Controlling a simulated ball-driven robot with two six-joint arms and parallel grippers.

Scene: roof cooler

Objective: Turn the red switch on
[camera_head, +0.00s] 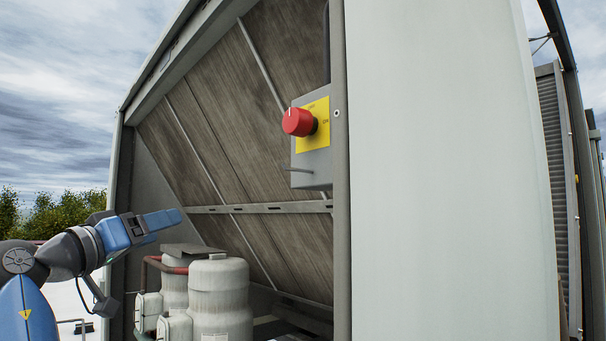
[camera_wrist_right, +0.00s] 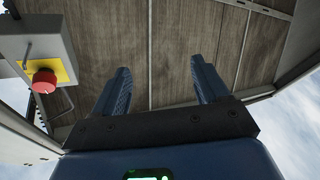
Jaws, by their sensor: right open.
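The red switch (camera_head: 298,122) is a round knob on a yellow plate (camera_head: 322,140), on the front of a grey box (camera_head: 316,173). A pale mark shows near the knob's top; small lettering on the plate is hard to read. My right gripper (camera_head: 162,220) is blue, left of and below the knob, well apart from it. In the right wrist view, the right gripper's fingers (camera_wrist_right: 160,88) are spread with nothing between them. The red switch (camera_wrist_right: 44,82) lies left of the fingers there. My left gripper is not in view.
The box sits inside the open cooler housing by a vertical post (camera_head: 341,200). A wide pale panel (camera_head: 445,170) stands to the right. White compressor tanks (camera_head: 218,295) stand below. A slotted rail (camera_head: 280,207) crosses behind. Free air lies between gripper and knob.

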